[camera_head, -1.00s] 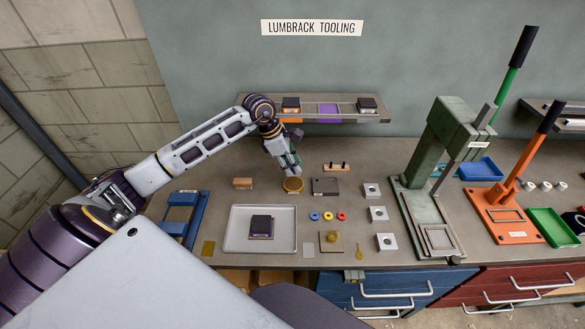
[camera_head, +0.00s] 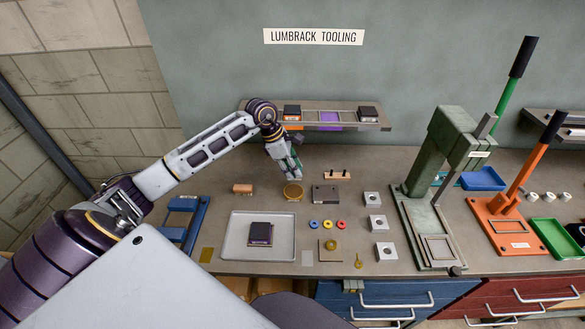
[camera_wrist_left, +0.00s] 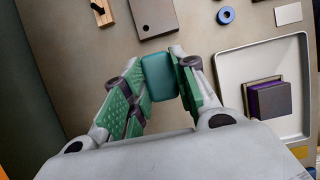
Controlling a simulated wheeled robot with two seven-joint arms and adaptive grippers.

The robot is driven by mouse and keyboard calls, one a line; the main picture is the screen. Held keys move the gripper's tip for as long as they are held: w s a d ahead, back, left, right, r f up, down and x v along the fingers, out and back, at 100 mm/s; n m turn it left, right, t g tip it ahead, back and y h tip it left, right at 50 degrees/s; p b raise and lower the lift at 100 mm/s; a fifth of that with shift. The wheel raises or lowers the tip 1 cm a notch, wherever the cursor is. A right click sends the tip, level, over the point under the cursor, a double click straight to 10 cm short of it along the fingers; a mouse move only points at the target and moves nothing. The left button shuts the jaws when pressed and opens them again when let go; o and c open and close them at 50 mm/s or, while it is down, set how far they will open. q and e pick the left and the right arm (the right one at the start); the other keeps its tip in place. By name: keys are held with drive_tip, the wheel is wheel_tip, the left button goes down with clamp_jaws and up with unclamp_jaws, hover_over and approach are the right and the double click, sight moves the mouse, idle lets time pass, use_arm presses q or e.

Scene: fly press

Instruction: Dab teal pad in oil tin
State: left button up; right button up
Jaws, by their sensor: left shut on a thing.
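My left gripper (camera_head: 292,174) is shut on the teal pad (camera_wrist_left: 157,78), which sits between its green fingers in the left wrist view. In the head view the fingers point down over the back of the round gold oil tin (camera_head: 293,191), and the pad is mostly hidden by them. The fingertips look close above the tin; I cannot tell whether the pad touches the oil. The tin does not show in the wrist view, where the pad and gripper cover that area. My right gripper is in neither view.
A dark plate (camera_head: 325,196) stands right of the tin, with a pegged wooden block (camera_head: 337,175) behind it. A copper-coloured block (camera_head: 242,189) is to the left. A tray (camera_head: 230,250) with a purple-black block (camera_head: 260,233) lies in front. A shelf (camera_head: 350,125) runs behind; a green press (camera_head: 445,150) stands right.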

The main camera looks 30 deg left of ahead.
use_arm(q)
drive_tip(key=shift+f, duration=0.1)
drive_tip(key=shift+f+b, duration=0.6)
drive_tip(key=shift+f, duration=0.85)
drive_tip(key=shift+f+b, duration=0.5)
drive_tip(key=shift+f, duration=0.95)
drive_tip(key=shift+f+b, duration=0.3)
drive_tip(key=shift+f, duration=0.15)
drive_tip(key=shift+s+f+b, duration=0.1)
drive_tip(key=shift+f+b, duration=0.05)
drive_tip(key=shift+b, duration=0.15)
idle(0.9)
drive_tip(key=shift+s+f, duration=0.1)
drive_tip(key=shift+f, duration=0.05)
idle(1.3)
